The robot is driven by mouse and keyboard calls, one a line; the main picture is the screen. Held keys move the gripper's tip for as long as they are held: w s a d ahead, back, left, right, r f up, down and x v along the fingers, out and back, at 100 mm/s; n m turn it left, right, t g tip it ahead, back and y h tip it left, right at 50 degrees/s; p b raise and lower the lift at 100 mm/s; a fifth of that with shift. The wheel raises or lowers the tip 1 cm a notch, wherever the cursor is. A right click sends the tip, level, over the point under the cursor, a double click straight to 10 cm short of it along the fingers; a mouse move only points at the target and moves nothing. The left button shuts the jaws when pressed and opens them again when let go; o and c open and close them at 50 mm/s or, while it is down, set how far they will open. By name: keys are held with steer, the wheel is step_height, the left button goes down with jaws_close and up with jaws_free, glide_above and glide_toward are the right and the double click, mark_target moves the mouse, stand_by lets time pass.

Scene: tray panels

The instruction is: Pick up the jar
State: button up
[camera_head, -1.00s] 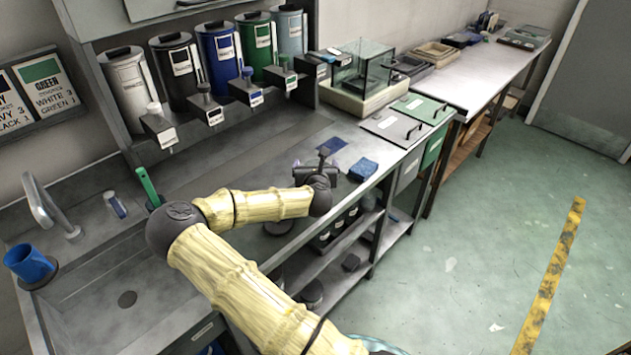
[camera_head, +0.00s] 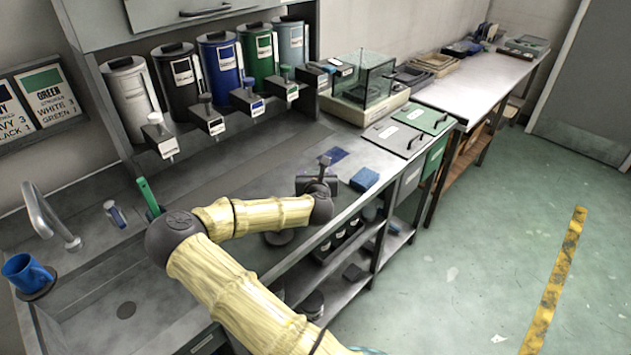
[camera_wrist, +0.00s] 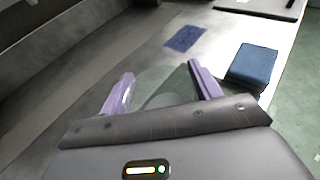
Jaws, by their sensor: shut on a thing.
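The jar (camera_wrist: 160,88) is clear, see-through glass and shows between the purple fingers in the wrist view. My gripper (camera_wrist: 160,82) is shut on it, with one finger on each side. Its lower part is hidden behind the dark gripper body, and I cannot tell whether it touches the counter. In the head view my gripper (camera_head: 317,182) is over the front part of the steel counter, and the jar cannot be made out there.
A blue sponge (camera_head: 364,179) lies right of my gripper, with a flat dark blue cloth (camera_head: 335,154) behind it. Dispensers (camera_head: 220,65) line the back wall. A blue mug (camera_head: 22,270) stands at far left. Counter space (camera_head: 240,160) behind the arm is clear.

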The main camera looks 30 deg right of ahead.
step_height(320, 180, up, 10)
steer(key=shift+s, duration=0.25)
stand_by(0.6)
